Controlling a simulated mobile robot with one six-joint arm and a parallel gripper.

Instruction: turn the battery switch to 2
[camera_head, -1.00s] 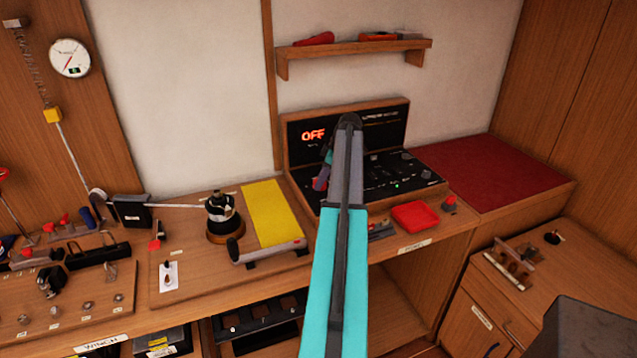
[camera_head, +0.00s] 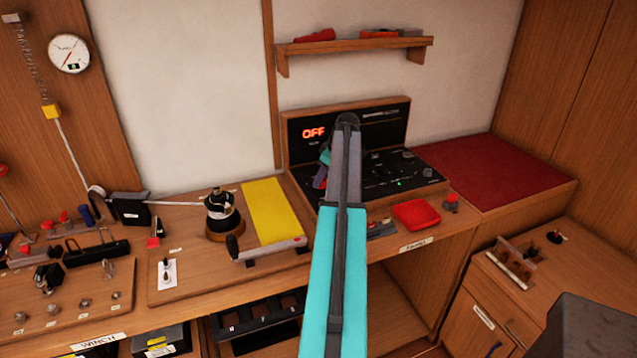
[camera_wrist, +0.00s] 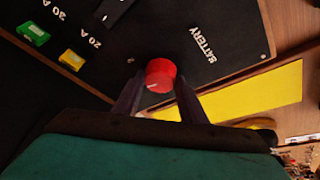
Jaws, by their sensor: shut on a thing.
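The battery switch is a red round knob (camera_wrist: 160,75) with a white pointer line, on a black panel (camera_wrist: 225,30) lettered BATTERY in the wrist view. My gripper (camera_wrist: 158,88) has one dark finger on each side of the knob and is shut on it. The pointer line lies toward the lower left of the knob in that view; no position numbers can be read around it.
Green (camera_wrist: 33,33) and yellow (camera_wrist: 71,59) fuses sit on the panel near the knob. A yellow board (camera_head: 270,212) lies left of the panel. A red tray (camera_head: 416,214) is right of my arm. A wall shelf (camera_head: 355,46) hangs above.

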